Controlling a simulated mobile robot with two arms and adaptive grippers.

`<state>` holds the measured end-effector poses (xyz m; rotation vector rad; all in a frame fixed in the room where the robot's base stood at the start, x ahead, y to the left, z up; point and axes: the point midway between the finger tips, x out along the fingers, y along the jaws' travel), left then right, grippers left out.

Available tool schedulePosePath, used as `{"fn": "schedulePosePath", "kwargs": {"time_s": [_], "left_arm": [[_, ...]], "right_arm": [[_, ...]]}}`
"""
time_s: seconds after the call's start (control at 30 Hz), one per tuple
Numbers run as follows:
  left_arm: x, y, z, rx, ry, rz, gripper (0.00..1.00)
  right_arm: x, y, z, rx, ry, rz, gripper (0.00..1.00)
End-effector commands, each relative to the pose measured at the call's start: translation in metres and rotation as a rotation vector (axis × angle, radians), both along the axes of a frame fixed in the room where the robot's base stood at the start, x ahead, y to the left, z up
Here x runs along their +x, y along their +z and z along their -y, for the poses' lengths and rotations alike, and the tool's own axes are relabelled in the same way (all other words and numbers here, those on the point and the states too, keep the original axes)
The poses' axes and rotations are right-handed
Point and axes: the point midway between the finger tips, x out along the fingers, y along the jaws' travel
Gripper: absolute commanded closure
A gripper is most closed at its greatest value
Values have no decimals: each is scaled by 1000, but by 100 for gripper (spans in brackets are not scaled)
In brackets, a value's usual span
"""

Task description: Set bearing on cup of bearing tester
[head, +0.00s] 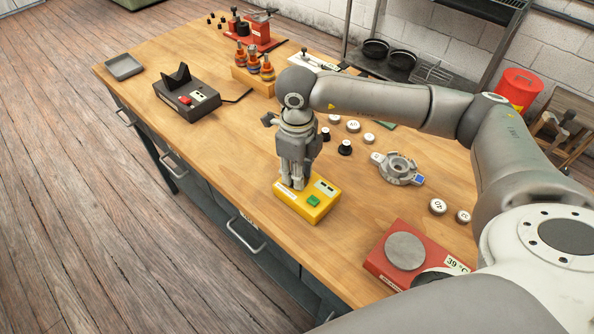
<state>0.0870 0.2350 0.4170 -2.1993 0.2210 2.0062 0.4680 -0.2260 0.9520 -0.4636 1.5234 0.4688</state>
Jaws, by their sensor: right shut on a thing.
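The bearing tester is taken to be the yellow box (308,207) with a green button and a small display, near the table's front edge. My right gripper (297,184) points straight down over the back left part of this box. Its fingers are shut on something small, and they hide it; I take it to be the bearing. The tester's cup is also hidden behind the fingers. I cannot tell whether the held thing touches the cup. My left gripper is not in view.
A red heater-like box (390,259) with a round grey plate stands at right. A grey alternator housing (398,168) and several round parts lie behind the tester. A dark device (187,98) with a V-shaped rest stands left. Bare wood (215,150) lies between it and the tester.

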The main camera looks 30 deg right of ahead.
Motion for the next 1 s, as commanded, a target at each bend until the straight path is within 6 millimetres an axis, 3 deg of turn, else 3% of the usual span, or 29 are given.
{"fn": "schedulePosePath", "kwargs": {"time_s": [0.7,0.73,0.9,1.0], "left_arm": [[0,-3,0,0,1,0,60],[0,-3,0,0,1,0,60],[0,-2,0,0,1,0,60],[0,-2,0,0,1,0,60]], "right_arm": [[0,-1,0,1,0,1,98],[0,-1,0,1,0,1,72],[0,-1,0,1,0,1,50],[0,-1,0,1,0,1,49]]}}
